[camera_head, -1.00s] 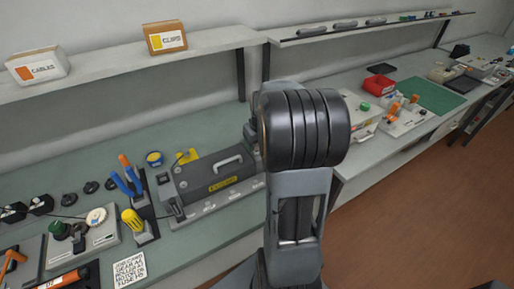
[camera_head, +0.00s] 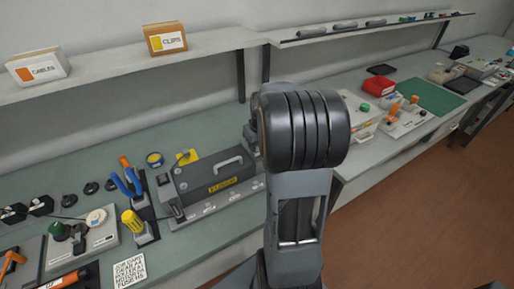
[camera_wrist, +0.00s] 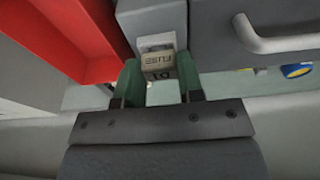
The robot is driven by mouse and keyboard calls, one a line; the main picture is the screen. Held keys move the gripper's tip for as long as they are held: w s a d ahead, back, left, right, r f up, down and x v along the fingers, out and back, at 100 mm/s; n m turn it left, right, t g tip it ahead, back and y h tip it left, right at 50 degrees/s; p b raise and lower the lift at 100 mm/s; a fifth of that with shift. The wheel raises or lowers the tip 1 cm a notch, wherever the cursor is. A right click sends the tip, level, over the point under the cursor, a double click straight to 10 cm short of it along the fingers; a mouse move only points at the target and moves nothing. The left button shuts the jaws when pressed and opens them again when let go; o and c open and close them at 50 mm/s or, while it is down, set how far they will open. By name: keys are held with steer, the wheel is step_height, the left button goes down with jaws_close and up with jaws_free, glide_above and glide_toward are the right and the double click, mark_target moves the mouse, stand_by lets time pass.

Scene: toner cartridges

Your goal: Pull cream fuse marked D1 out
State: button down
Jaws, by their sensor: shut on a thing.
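The cream fuse (camera_wrist: 158,62) shows in the wrist view, upside down, with "FUSE" on its face and "D1" by its lower edge. Its far end meets a pale socket on a grey housing (camera_wrist: 150,18); I cannot tell how deep it sits. My gripper (camera_wrist: 159,76) has its green fingers on either side of the fuse, shut on it. In the head view my arm hides the gripper and the fuse.
In the wrist view a red panel (camera_wrist: 80,35) is close on the left, and a grey case with a handle (camera_wrist: 275,42) is on the right. The head view shows a grey handled unit (camera_head: 215,182) on the green bench (camera_head: 90,152), with tools to its left.

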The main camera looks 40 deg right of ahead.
steer(key=shift+r+p, duration=1.85)
steer(key=shift+r, duration=0.75)
stand_by(1.0)
steer(key=shift+r+p, duration=1.4)
steer(key=shift+r, duration=0.55)
steer(key=shift+f, duration=0.1)
